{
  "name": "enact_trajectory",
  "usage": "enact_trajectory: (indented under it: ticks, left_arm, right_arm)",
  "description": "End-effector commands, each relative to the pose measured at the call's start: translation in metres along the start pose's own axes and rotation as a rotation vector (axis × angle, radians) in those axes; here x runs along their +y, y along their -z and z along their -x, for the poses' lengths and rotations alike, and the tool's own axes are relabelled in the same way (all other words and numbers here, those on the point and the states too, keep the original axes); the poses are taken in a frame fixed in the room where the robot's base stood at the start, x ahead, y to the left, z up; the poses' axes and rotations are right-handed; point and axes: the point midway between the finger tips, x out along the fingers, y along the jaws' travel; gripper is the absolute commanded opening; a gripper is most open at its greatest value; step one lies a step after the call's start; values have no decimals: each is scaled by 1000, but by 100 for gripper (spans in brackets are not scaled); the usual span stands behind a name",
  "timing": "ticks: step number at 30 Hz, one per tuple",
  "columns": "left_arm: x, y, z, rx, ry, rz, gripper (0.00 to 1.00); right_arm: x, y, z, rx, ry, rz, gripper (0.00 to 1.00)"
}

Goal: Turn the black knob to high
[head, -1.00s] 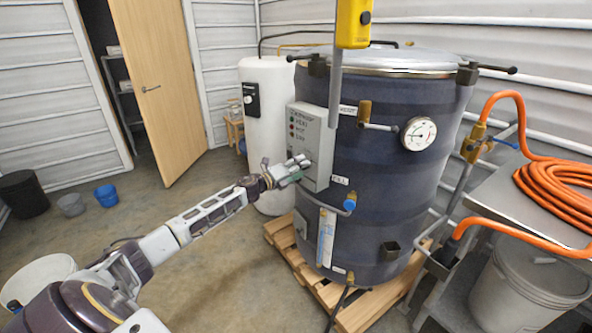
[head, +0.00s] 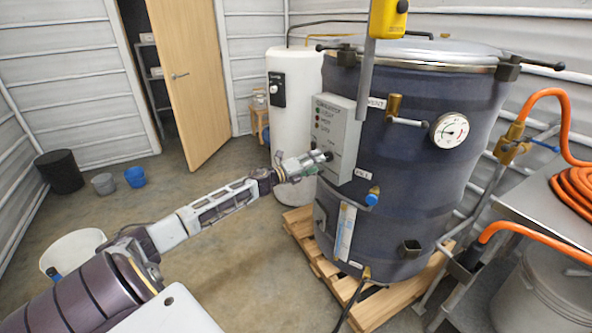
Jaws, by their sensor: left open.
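A grey control box (head: 345,130) with small lights and printed labels is mounted on the left side of a large dark drum (head: 400,185). A small black knob (head: 329,156) shows low on the box's front. My left gripper (head: 323,157) is open, with its fingertips right at the knob from the left. I cannot tell whether the fingers touch it. The gripper hides the lower left part of the box front, and the knob's setting is too small to read. My right gripper is not in view.
A white cylinder tank (head: 290,110) stands behind my left gripper. A yellow device on a pole (head: 387,20) hangs before the drum. The drum rests on a wooden pallet (head: 375,305). A metal table (head: 540,205) with an orange hose is at right. Floor at left is mostly clear.

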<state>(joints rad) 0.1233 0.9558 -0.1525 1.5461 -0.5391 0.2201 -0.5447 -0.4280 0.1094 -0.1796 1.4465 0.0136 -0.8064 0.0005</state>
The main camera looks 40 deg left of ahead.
Motion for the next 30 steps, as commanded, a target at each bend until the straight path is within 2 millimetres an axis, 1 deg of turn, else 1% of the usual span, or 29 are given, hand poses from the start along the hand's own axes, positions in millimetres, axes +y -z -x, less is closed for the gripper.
enact_trajectory:
  ticks: [30]
  left_arm:
    - [1,1,52,2,-1,-1,58]
  right_arm:
    - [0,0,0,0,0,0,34]
